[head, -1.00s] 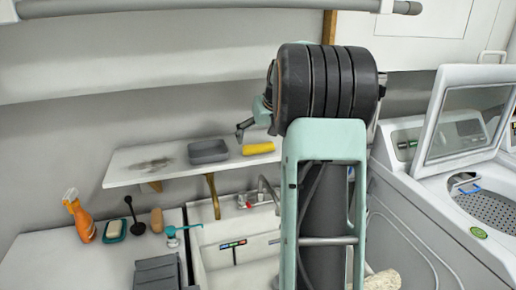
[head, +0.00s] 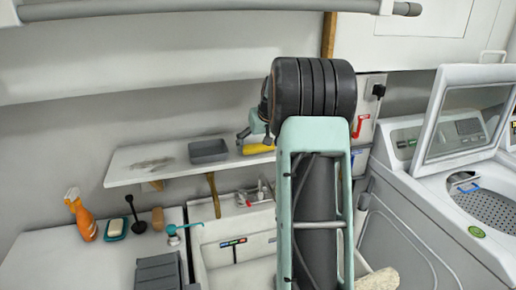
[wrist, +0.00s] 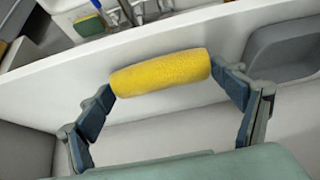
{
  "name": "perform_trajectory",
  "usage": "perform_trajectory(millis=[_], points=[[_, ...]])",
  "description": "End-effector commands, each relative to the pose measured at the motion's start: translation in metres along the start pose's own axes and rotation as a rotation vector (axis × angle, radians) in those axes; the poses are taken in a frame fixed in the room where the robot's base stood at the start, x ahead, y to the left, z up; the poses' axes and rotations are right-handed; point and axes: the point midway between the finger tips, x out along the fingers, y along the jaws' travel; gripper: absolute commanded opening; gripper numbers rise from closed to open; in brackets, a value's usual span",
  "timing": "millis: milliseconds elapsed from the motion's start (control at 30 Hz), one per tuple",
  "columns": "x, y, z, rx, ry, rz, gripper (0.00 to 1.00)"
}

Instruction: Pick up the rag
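A yellow rolled cloth, which I take to be the rag (wrist: 160,73), lies on the white wall shelf (wrist: 60,80) in the wrist view. In the head view the rag (head: 257,149) is partly hidden behind my arm. My gripper (wrist: 165,84) is open, with one finger by each end of the roll. The fingertips look very close to the ends; I cannot tell whether they touch. In the head view my gripper (head: 249,136) is just above the shelf at the rag.
A grey tray (head: 208,151) sits on the shelf just left of the rag. A washing machine (head: 420,205) with raised lid stands right.

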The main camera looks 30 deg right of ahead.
Motion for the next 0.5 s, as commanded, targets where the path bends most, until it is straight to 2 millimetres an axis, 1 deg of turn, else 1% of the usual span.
perform_trajectory(millis=[33,67,333,500], points=[[0.0,0.0,0.0,0.0,0.0,0.0,0.65],[0.0,0.0,0.0,0.0,0.0,0.0,0.63],[-0.002,0.0,-0.001,0.0,0.0,0.0,0.62],[-0.011,0.0,-0.008,-0.001,0.003,0.001,0.62]])
